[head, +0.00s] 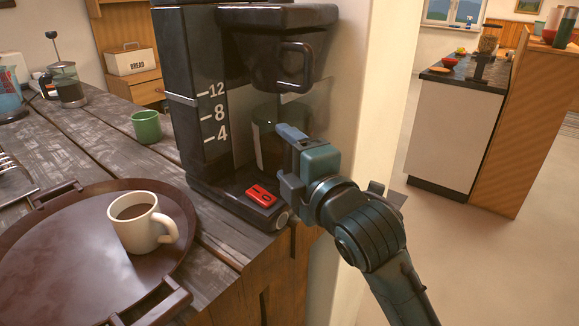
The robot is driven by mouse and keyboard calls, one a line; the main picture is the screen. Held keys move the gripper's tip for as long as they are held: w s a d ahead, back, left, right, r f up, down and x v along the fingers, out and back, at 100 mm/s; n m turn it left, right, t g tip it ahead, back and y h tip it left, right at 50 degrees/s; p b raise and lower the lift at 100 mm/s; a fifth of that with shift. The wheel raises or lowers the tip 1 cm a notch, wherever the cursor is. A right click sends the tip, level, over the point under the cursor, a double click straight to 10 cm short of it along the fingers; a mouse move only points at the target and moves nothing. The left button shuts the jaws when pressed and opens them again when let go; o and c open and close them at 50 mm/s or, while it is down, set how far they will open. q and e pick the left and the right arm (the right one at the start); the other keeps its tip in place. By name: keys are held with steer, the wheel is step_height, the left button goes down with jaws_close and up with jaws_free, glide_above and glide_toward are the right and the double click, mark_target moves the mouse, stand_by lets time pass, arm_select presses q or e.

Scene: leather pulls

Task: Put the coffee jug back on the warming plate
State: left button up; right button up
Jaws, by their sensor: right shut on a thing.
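The black coffee maker (190,90) stands at the right end of the wooden counter, with a red switch (262,195) on its base. The dark, see-through coffee jug (267,140) is in the bay under the filter basket (275,65), over the base. My right gripper (289,158) is at the jug's right side and shut on it, seemingly at the handle, which the fingers hide. The warming plate is hard to make out, and I cannot tell whether the jug touches it. My left gripper is out of view.
A round brown tray (60,275) with a white coffee mug (143,222) fills the front left. A green cup (146,125) stands left of the coffee maker. A French press (68,85) is farther back. A pale wall edge (380,90) rises close behind my right arm.

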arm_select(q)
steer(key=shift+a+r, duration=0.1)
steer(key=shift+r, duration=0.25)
arm_select(e)
steer(key=shift+s+r, duration=0.15)
steer(key=shift+r, duration=0.1)
steer(key=shift+f, duration=0.15)
steer(key=o, duration=0.9)
steer(key=shift+f, duration=0.15)
steer(key=o, duration=0.4)
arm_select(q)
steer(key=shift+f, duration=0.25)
